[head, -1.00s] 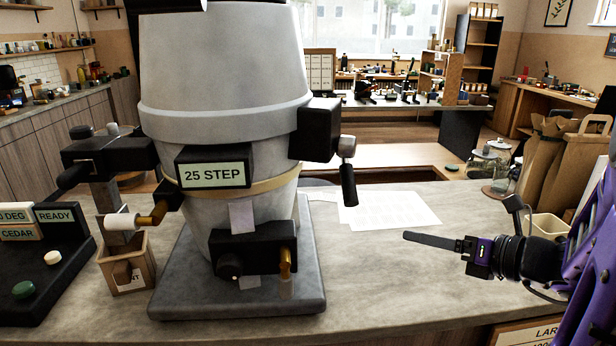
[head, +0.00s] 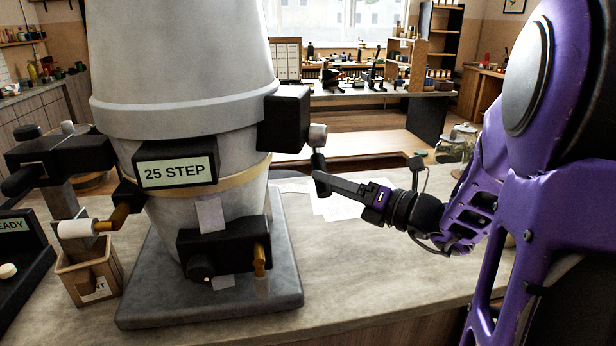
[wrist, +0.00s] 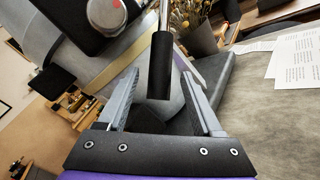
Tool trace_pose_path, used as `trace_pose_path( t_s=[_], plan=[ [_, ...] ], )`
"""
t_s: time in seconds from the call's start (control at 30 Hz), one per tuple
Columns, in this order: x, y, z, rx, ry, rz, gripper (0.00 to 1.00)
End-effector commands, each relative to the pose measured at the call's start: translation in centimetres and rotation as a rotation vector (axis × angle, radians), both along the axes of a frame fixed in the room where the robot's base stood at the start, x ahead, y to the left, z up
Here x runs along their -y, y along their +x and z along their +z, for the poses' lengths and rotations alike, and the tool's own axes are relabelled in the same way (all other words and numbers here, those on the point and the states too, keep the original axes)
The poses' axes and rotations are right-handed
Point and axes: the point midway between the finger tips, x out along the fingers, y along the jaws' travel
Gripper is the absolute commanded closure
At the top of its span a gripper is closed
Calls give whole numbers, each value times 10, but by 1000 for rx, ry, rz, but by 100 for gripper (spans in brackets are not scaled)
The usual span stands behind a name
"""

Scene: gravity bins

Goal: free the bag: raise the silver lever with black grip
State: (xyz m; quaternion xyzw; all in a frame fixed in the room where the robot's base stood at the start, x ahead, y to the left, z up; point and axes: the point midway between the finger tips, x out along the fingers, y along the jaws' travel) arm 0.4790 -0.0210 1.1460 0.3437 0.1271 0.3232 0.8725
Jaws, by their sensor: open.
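The silver lever (head: 318,134) is fixed to a black box on the right side of the big grey bin (head: 180,60). Its black grip (head: 318,158) hangs down, and its lower part is hidden by my gripper (head: 322,182) in the head view. In the wrist view the black grip (wrist: 160,65) reaches down between the two spread fingers of my gripper (wrist: 160,78), with a gap showing on both sides. My gripper is open and not closed on the grip. I cannot make out a bag in the current views.
The bin stands on a grey base plate (head: 215,304) on the counter (head: 370,272). A "25 STEP" display box (head: 175,172) and a lower black box with a brass stub (head: 225,250) stick out in front. Papers (wrist: 296,52) lie to the right. The counter's front right is clear.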

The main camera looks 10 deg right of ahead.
Motion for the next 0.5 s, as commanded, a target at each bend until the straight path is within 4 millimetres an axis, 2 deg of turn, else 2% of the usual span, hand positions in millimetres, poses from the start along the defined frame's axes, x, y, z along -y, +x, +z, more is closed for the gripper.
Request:
trace_pose_path(
  t_s=[0.2, 0.5],
  plan=[
    [-27, 30, -1, 0, 0, 3, 33],
    [-39, 45, 0, 0, 0, 0, 33]
  ],
)
